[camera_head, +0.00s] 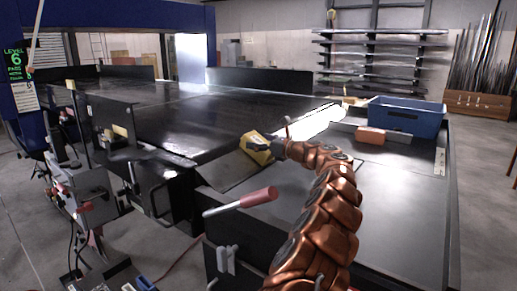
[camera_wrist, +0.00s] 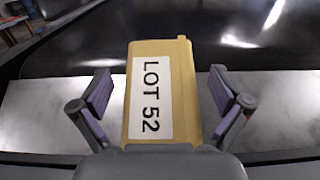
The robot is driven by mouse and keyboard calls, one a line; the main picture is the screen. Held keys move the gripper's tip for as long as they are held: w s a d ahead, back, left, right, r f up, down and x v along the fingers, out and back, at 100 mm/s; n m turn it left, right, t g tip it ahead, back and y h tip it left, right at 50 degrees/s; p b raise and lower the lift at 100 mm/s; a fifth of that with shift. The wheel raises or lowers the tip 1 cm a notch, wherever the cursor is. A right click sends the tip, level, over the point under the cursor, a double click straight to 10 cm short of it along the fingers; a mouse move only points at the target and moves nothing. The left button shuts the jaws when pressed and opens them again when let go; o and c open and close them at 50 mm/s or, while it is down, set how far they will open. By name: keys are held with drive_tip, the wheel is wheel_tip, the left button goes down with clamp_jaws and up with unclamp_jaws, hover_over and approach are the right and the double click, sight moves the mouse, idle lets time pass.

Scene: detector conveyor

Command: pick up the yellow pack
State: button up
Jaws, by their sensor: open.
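The yellow pack (camera_head: 256,147) lies at the near end of the dark conveyor, on the light metal strip by its edge. In the wrist view the pack (camera_wrist: 183,70) fills the middle, with a white label reading "LOT 52". My gripper (camera_wrist: 164,92) is open, with one finger on the left of the pack and one on the right. A gap shows between each finger pad and the pack's sides. The pack's near end is hidden behind my gripper's body. In the head view my gripper (camera_head: 279,147) reaches the pack from the right, and its fingers are hard to make out.
A blue bin (camera_head: 405,118) stands at the back right of the black table (camera_head: 395,215). An orange block (camera_head: 370,135) lies in front of it. A red-handled tool (camera_head: 240,202) is at the table's near left edge. The conveyor (camera_head: 180,118) is mostly clear.

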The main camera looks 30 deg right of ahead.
drive_tip(key=c, duration=1.6)
drive_tip(key=shift+r, duration=0.1)
